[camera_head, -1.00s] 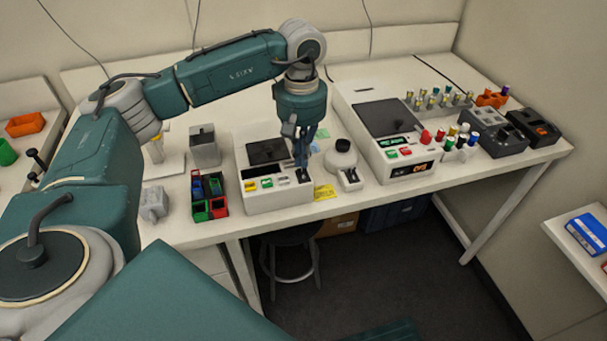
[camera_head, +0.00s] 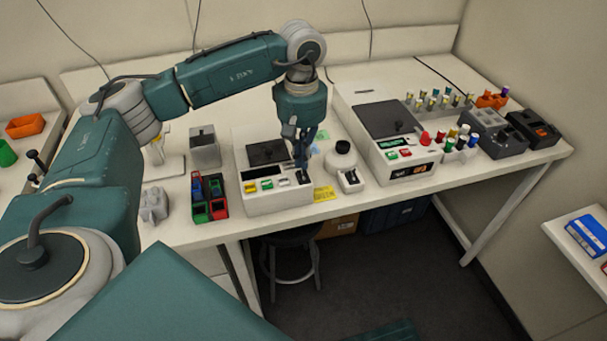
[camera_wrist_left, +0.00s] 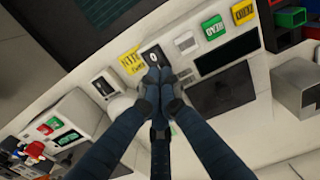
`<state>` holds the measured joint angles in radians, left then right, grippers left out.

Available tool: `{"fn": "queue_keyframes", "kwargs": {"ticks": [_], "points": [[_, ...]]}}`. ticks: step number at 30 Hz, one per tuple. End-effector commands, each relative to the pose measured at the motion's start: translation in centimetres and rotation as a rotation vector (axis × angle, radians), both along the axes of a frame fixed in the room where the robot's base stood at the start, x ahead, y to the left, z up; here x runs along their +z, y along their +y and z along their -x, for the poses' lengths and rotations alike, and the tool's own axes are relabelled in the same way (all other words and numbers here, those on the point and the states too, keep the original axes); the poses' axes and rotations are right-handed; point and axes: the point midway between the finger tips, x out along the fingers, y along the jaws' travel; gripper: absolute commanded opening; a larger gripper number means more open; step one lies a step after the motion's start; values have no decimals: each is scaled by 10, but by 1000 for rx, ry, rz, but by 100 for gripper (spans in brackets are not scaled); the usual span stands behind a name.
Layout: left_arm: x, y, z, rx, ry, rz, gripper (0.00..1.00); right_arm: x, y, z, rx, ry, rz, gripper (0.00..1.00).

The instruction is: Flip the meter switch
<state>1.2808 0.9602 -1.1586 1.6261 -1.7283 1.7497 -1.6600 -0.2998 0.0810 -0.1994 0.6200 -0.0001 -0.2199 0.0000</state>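A white instrument box (camera_head: 277,200) with a dark panel and a row of coloured buttons stands at the front of the bench. A small black switch plate (camera_wrist_left: 152,55) sits at the end of its button row. My left gripper (camera_head: 302,165) points down over the box's right front part, at that switch. In the left wrist view, the fingertips (camera_wrist_left: 160,75) are together with nothing seen between them. They are at the edge of the switch plate and partly cover it; I cannot tell whether they touch. My right gripper is not in view.
A small white device (camera_head: 350,180) and a larger instrument (camera_head: 407,171) with a dark lid stand right of the box. A yellow label (camera_head: 324,194) lies between. A divided coloured bin (camera_head: 218,209) stands to the left. Several vials stand farther right.

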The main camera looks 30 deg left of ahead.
Motion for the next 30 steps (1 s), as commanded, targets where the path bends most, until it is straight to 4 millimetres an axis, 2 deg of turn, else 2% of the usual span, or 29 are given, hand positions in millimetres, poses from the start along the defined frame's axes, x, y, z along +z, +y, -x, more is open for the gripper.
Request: {"fn": "queue_keyframes", "kwargs": {"ticks": [30], "points": [[-13,0,0,0,0,0,0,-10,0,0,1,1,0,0]]}}
